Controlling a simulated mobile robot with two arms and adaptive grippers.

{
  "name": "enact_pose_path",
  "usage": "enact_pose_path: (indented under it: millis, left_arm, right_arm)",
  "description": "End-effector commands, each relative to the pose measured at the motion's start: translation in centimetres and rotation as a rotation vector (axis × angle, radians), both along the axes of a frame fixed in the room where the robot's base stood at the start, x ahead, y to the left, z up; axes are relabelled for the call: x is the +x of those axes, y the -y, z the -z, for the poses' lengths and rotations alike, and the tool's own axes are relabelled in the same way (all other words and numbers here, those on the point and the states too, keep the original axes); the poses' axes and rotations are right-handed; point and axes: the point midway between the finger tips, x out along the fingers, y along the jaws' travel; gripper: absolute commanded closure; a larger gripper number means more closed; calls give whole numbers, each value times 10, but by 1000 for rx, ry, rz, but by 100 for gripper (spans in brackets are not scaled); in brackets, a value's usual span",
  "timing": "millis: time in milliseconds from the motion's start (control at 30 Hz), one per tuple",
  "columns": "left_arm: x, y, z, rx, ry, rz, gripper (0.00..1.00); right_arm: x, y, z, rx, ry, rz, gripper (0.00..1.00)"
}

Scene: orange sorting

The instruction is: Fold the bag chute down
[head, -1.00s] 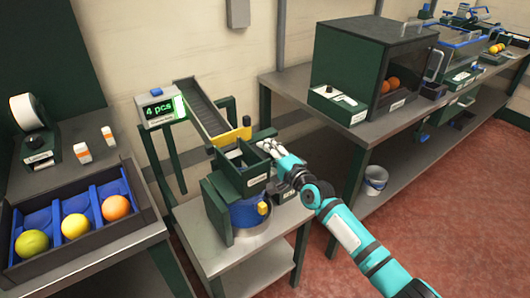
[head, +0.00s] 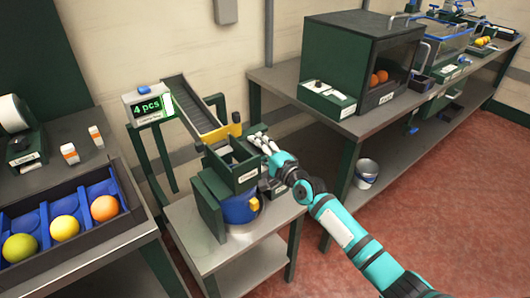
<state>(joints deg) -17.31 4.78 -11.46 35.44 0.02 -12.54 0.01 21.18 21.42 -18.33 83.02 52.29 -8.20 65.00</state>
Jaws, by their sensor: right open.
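The bag chute (head: 245,178) is a dark green, open-topped box with a white label. It stands upright above a blue bag or container (head: 240,208) on a small steel-topped stand. Its mouth faces up, below the end of a sloping conveyor. My right gripper (head: 258,141) is at the chute's upper right side, with its pale fingers open and nothing seen between them. I cannot tell whether a finger touches the chute's rim. My left gripper is not in view.
A conveyor (head: 193,104) with a yellow end piece slopes down to the chute. A counter display (head: 149,106) reads "4 pcs". A sorting tray (head: 75,259) with fruit is at left. A long bench (head: 285,86) with a dark cabinet (head: 350,50) stands right; a bucket (head: 366,174) sits below.

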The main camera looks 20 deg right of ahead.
Motion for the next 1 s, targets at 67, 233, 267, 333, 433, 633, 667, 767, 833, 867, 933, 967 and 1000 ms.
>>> enact_pose_path:
  millis: [67,233,267,333,433,633,667,767,833,867,933,967,1000]
  left_arm:
    - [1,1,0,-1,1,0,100]
    - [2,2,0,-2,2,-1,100]
    - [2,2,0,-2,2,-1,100]
    - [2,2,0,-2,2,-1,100]
    - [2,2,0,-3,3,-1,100]
    - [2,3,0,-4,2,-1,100]
    - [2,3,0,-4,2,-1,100]
    - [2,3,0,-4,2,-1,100]
    - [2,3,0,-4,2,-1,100]
    - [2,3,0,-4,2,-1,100]
    - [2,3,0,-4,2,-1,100]
    - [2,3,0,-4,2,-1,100]
    - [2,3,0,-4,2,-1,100]
  right_arm:
    - [-9,2,1,-1,-2,-1,60]
    - [-40,13,2,0,-3,0,60]
    - [-46,15,2,0,-4,0,60]
    - [-61,20,2,-2,-5,0,60]
    - [-80,26,2,-1,-4,0,60]
    - [-105,35,1,-2,-3,1,60]
    - [-107,35,1,-2,-3,1,60]
    - [-111,36,1,-2,-3,0,60]
    - [-112,37,1,-1,-2,0,60]
    - [-112,37,1,-1,-2,0,60]
    - [-112,37,1,-1,-2,0,60]
    - [-112,37,1,-1,-2,0,60]
    - [-112,37,1,-1,-2,0,60]
